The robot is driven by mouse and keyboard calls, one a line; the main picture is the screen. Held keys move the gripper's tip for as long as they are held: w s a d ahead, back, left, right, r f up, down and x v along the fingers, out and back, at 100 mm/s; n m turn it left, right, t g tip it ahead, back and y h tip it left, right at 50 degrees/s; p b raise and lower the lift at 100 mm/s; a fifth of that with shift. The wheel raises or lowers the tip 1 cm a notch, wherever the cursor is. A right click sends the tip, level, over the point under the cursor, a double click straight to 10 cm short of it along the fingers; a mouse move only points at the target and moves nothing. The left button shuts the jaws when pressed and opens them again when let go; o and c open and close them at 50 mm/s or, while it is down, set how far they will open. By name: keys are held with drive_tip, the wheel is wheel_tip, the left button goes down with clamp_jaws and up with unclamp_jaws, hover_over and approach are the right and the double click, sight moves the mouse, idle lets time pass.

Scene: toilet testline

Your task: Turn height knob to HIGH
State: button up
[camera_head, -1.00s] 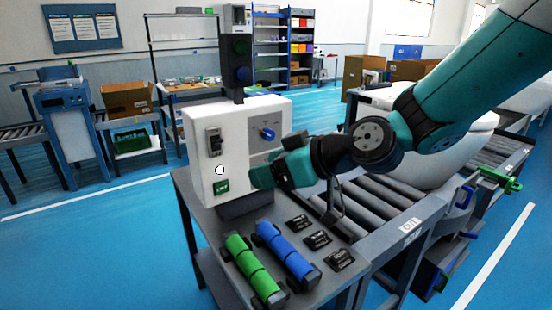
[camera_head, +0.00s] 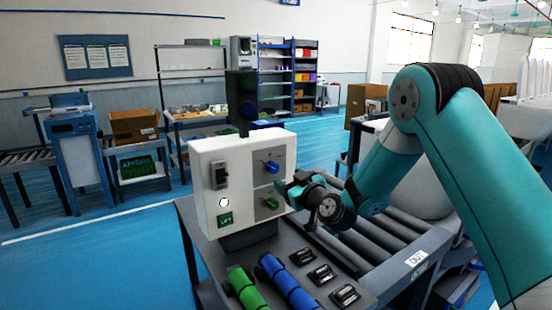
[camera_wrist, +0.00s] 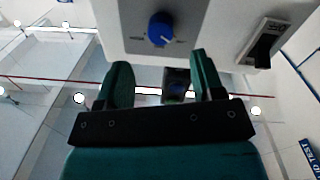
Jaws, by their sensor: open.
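The white control box (camera_head: 207,165) carries a blue knob (camera_head: 272,167) at its upper right and a green knob (camera_head: 271,203) below it. The labels are too small to read, so I cannot tell which is the height knob. My gripper (camera_head: 283,187) is just right of the box's front, level between the two knobs. In the wrist view the blue knob (camera_wrist: 161,29) on its grey plate lies beyond the tips of my gripper (camera_wrist: 160,68). The fingers are open and empty, apart from the knob.
Green (camera_head: 246,290) and blue (camera_head: 287,284) rollers lie on the bench in front. A roller conveyor (camera_head: 385,232) runs at right.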

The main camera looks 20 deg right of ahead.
sight(275, 170)
drive_tip(key=p+x, duration=0.3)
drive_tip(key=x, duration=0.4)
drive_tip(key=shift+w+a, duration=0.1)
drive_tip(key=shift+w, duration=0.2)
drive_tip(key=c, duration=0.9)
drive_tip(key=shift+c, duration=0.2)
